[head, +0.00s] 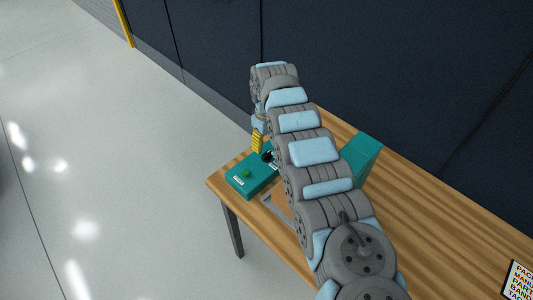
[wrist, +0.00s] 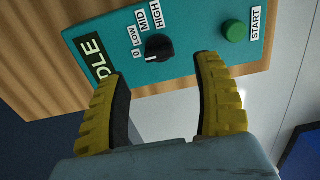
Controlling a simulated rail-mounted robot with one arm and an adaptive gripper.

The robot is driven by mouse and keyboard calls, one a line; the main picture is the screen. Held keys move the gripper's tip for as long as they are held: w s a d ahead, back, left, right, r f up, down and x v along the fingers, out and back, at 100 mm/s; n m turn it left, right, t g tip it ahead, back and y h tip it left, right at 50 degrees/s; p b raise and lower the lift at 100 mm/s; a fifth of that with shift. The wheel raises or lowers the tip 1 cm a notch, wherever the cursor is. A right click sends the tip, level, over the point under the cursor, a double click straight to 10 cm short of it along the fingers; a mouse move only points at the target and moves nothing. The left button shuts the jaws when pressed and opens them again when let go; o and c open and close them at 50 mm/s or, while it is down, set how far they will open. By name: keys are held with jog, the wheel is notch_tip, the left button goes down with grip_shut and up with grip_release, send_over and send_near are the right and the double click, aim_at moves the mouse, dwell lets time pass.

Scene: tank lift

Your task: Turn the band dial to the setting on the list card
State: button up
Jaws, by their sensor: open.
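The band dial (wrist: 158,47) is a black knob on the teal control box (wrist: 195,65). Labels 0, LOW, MID and HIGH curve around it; its white mark sits near the 0 side. In the head view the dial (head: 267,156) is partly hidden by my arm. My gripper (wrist: 162,68) is open, its yellow fingers pointing at the box on either side of the dial's near side. I see no contact with the dial. The list card (head: 519,280) lies at the right edge of the head view, cut off, its setting unreadable.
A green START button (wrist: 235,31) and a dark display ending in "DLE" (wrist: 100,58) are on the box. A taller teal block (head: 362,156) stands on the wooden table (head: 420,215), partly behind my arm. A dark wall runs behind the table.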

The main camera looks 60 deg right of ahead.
aim_at(266, 153)
notch_tip(266, 153, down, 6)
jog(key=shift+r+b, duration=0.1)
jog(key=shift+b, duration=0.7)
jog(key=shift+c, duration=0.3)
jog(key=c, duration=1.1)
